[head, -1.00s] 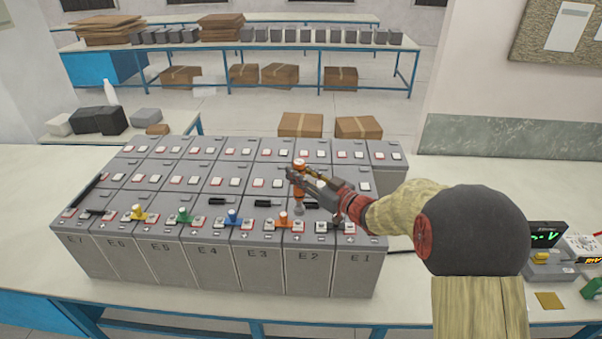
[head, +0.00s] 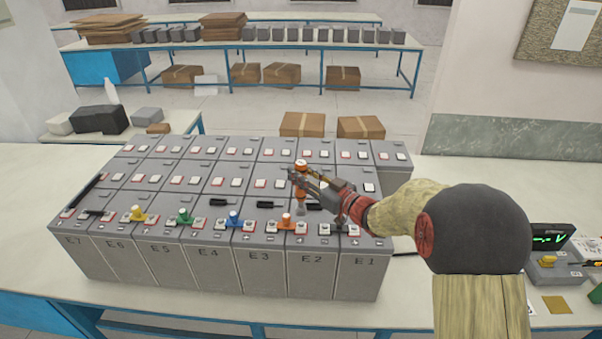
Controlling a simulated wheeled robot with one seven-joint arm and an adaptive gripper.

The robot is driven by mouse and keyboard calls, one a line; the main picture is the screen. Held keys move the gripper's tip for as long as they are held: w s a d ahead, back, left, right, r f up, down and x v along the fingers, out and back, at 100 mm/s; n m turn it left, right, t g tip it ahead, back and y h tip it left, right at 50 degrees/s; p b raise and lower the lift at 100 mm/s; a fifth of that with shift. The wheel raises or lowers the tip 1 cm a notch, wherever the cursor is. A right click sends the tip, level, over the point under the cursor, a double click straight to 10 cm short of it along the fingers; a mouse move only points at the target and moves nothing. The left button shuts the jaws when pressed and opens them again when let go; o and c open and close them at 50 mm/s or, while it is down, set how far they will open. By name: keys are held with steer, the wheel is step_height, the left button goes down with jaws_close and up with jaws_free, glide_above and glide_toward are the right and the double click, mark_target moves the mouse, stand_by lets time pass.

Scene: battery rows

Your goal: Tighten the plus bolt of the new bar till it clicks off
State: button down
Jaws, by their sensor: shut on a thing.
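My gripper (head: 300,178) is shut on an upright tool (head: 301,165) with an orange top, an orange body and a grey lower end. The tool stands over the front row of grey batteries, near E2 (head: 309,262). Its lower end is just behind the orange connector (head: 286,221) between E3 (head: 259,260) and E2; I cannot tell whether it touches a bolt. Blue (head: 234,219), green (head: 184,217) and yellow (head: 138,215) connectors join the front batteries further left. Which bar is the new one, and its plus bolt, I cannot make out.
Black-handled items (head: 224,202) lie on the batteries behind the front terminals. A long black rod (head: 84,192) lies at the left edge. A meter with a green display (head: 548,239) stands at the right.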

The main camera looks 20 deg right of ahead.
mark_target(305, 193)
steer(key=shift+f+b, duration=1.3)
steer(key=shift+f, duration=0.6)
steer(key=shift+f+b, duration=0.55)
steer(key=shift+f, duration=0.2)
steer(key=shift+s+f+b, duration=0.15)
steer(key=shift+f+b, duration=0.6)
steer(key=shift+b, duration=0.15)
stand_by(3.9)
steer(key=shift+r, duration=0.1)
